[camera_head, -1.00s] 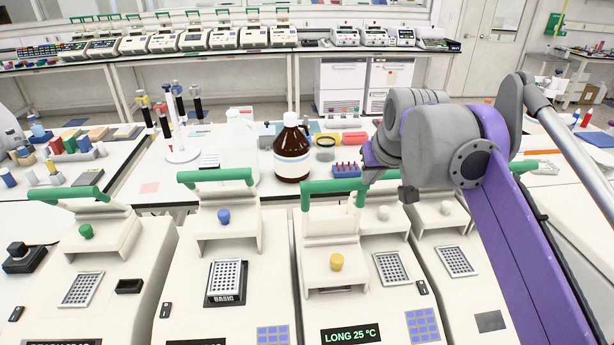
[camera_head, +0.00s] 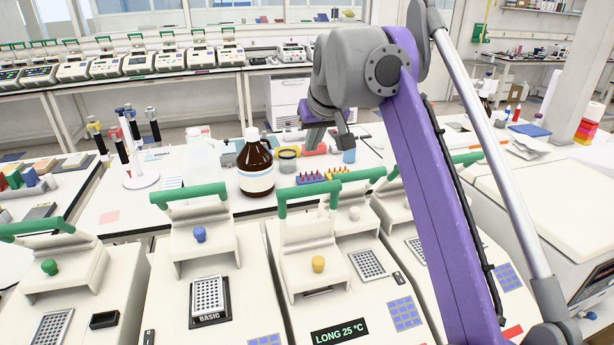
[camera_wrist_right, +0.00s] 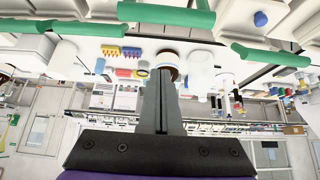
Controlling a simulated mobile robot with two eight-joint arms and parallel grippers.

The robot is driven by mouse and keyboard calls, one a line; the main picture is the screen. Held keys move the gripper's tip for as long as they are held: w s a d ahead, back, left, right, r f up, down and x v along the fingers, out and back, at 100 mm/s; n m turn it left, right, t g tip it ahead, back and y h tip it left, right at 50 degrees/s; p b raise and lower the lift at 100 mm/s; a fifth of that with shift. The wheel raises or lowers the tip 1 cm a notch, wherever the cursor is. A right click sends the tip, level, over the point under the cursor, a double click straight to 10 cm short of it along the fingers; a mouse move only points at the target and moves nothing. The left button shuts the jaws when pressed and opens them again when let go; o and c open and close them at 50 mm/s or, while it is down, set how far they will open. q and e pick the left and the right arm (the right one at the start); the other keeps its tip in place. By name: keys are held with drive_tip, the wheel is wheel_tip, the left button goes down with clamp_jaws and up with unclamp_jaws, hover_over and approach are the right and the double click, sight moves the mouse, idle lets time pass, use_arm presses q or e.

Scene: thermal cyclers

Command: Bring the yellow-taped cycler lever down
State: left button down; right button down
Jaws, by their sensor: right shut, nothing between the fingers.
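The cycler with a yellow knob (camera_head: 318,264) stands in the front row, its display reading LONG 25 °C. I make out no yellow tape, only this yellow knob. Its green lever bar (camera_head: 328,191) stands raised above the lid. My right gripper (camera_head: 346,140) is beyond the lever bar, above the bench, apart from it. In the right wrist view the two fingers (camera_wrist_right: 162,80) are shut together and empty. Green lever bars (camera_wrist_right: 165,14) cross the top of that view. My left gripper is in no view.
Neighbouring cyclers with a blue knob (camera_head: 199,234) and a green knob (camera_head: 49,267) stand to the left, levers raised. A brown bottle (camera_head: 257,168) and a rack of coloured tubes (camera_head: 322,176) stand on the bench behind. My right arm covers part of the right-hand cyclers.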

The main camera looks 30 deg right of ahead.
drive_tip(key=shift+f, duration=0.1)
